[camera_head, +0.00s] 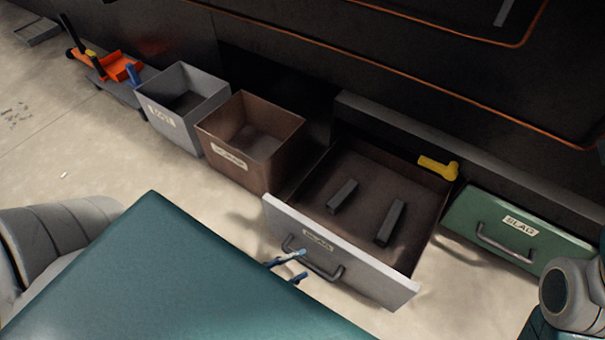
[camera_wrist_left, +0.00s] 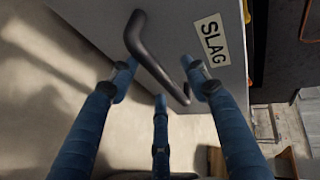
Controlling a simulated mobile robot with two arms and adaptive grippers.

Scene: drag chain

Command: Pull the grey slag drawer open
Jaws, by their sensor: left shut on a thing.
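The grey slag drawer (camera_head: 380,277) stands well out from the dark machine, with its brown inside exposed. Its grey front also shows in the left wrist view (camera_wrist_left: 192,28), with a SLAG label. My left gripper (camera_head: 290,265) is at the drawer front's dark bar handle (camera_head: 325,271), partly hidden behind my teal body part. In the left wrist view its blue fingers (camera_wrist_left: 160,85) are around the handle (camera_wrist_left: 152,48), shut on it. My right gripper is not in view.
Two dark bars (camera_head: 342,196) (camera_head: 390,222) lie in the drawer. A yellow piece (camera_head: 437,168) sits at its back right corner. A green SLAG-labelled drawer front (camera_head: 550,240) is to the right. A brown bin (camera_head: 235,168) and a grey bin (camera_head: 170,132) stand left.

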